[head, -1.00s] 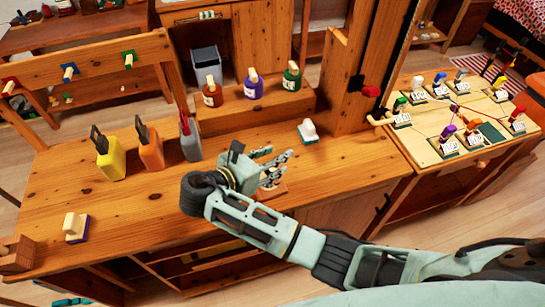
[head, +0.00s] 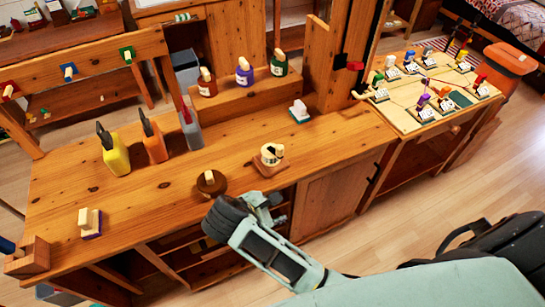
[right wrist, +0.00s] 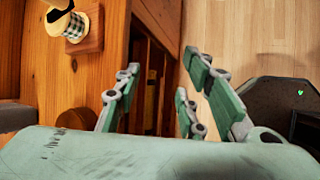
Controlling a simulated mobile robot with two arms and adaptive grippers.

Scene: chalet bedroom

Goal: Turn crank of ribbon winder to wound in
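The ribbon winder seems to be the small wooden base (head: 267,168) with a cream spool and a black part on top, standing near the front edge of the desk. In the right wrist view its spool (right wrist: 76,28) shows a checked band, at the top left. Which part is the crank is too small to tell. My right gripper (head: 268,207) is just in front of the desk edge, below and apart from the winder. Its fingers are spread with nothing between them in the right wrist view (right wrist: 160,90). My left gripper is not in view.
A round brown piece (head: 211,183) lies on the desk left of the winder, close to my right gripper. A white-topped block (head: 299,112) stands behind. A board with colored pieces (head: 407,121) is at right.

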